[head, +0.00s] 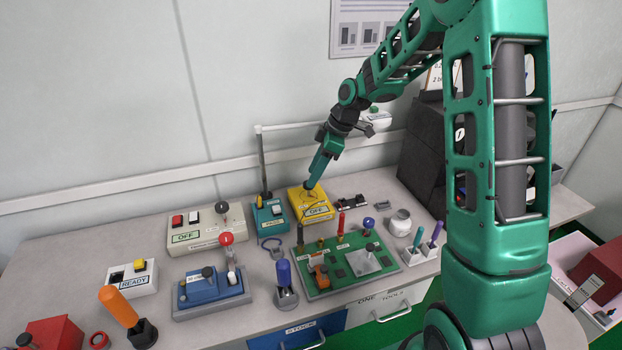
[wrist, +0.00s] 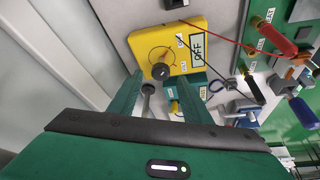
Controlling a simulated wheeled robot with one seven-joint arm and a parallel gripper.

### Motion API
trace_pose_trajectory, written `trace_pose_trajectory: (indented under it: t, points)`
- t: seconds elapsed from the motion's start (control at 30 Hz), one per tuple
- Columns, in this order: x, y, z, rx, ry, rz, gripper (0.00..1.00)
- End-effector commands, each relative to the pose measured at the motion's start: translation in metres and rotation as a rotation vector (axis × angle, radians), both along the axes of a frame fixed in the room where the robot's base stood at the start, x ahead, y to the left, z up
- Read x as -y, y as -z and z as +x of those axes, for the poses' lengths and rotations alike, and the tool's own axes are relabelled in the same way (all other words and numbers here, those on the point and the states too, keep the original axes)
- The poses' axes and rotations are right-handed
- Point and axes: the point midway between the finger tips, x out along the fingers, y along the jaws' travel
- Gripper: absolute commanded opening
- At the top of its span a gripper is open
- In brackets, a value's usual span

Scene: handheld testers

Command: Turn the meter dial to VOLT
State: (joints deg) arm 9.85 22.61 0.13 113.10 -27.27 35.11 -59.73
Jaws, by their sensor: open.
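The yellow meter (head: 317,212) stands toward the back of the bench, and its display reads OFF. Small labels sit near the dial, too small to read surely. My gripper (head: 310,187) is over the meter's back left part. In the wrist view its two green fingers (wrist: 160,77) are apart, with the dial showing between their tips. I cannot tell whether either finger touches it. The dial is mostly hidden in the head view.
A teal device (head: 270,218) stands close left of the meter. A grey box (head: 203,236) also reading OFF is further left. A thin post with a crossbar (head: 262,160) rises behind. A green board (head: 345,270) with tools lies in front. The wall is close behind.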

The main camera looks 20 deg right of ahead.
Motion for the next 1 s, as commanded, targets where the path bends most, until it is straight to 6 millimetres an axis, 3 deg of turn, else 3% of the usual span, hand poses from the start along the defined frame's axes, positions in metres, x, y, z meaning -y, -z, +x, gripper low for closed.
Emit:
trace_pose_trajectory:
  t: [0.2,0.57,0.73,1.0]
  points:
    - [-0.007,0.02,0.003,-0.001,0.001,-0.001,0.44]
    - [-0.009,0.024,0.004,0.0,0.001,0.0,0.44]
    - [-0.009,0.024,0.004,0.0,0.001,0.0,0.06]
    - [-0.008,0.024,0.004,0.001,0.016,-0.002,0.04]
